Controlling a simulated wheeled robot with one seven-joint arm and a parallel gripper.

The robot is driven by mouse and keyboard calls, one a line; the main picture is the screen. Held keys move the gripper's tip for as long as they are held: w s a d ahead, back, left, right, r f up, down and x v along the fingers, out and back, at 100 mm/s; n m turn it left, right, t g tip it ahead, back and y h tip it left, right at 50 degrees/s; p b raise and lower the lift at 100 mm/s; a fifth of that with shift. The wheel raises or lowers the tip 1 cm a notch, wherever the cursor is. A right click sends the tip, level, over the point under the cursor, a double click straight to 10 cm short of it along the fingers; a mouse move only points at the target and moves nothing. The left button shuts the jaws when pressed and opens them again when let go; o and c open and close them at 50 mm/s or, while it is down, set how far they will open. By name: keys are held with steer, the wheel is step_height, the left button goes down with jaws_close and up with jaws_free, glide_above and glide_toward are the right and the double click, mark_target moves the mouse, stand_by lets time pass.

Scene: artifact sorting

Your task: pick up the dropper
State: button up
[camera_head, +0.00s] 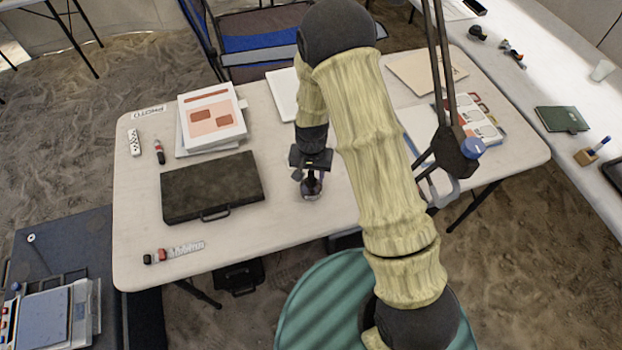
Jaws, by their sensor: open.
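A small dark bottle, which looks like the dropper (311,188), stands on the pale table (290,232) near its middle. My gripper (311,174) points down right above it, with the fingers at the bottle's upper part. My gripper is open. The gripper hides the top of the bottle, and I cannot tell whether the fingers touch it.
A dark case (212,187) lies left of the bottle, with stacked papers (212,115) behind it. Small red and black items lie at the left (160,152) and front left (156,257). A lamp's dark head (455,152) hangs at the right. The table in front of the bottle is clear.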

jaws_close()
steer(key=shift+r, duration=0.15)
step_height(320, 180, up, 10)
steer(key=shift+f+b, duration=0.1)
steer(key=shift+b, duration=0.45)
steer(key=shift+f, duration=0.1)
stand_by(0.5)
